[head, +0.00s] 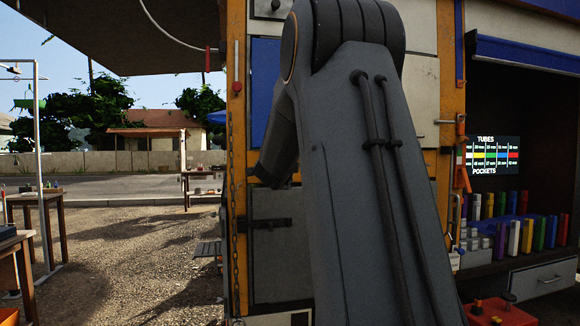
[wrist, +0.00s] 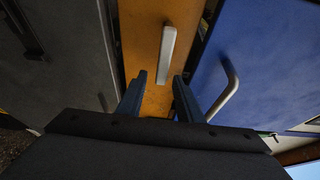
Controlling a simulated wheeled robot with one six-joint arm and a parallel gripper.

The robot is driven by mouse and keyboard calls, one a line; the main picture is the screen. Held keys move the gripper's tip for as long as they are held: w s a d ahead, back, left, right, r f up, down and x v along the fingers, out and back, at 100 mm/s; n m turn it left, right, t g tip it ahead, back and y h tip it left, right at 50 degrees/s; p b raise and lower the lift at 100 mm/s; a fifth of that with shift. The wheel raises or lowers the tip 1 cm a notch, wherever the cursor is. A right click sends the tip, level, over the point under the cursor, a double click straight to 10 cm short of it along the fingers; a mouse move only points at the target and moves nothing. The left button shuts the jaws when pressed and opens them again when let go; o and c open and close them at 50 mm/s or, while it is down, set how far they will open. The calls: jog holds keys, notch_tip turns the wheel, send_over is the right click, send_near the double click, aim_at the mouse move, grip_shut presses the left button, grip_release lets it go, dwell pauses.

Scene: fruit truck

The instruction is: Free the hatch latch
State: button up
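In the wrist view, a pale grey latch bar (wrist: 167,55) is mounted on an orange strip of the truck. The strip runs between a blue hatch panel (wrist: 262,65) and a dark grey door. My gripper (wrist: 159,88) is open and empty. Its two dark blue fingers point at the strip, and the bar shows just beyond the gap between them, nearer the right finger. I cannot tell how far the bar is from the fingertips. In the head view, part of the blue hatch panel (head: 265,80) shows left of my arm. My arm hides the latch and gripper there.
A curved grey handle (wrist: 226,92) on the blue panel is close to the right finger. The dark grey door (head: 282,240) has a black bolt (head: 268,223). A chain (head: 231,180) hangs at the truck's corner. A shelf of coloured tubes (head: 515,236) is at right.

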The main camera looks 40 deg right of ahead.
jog(key=v, duration=0.7)
jog(key=shift+b, duration=0.45)
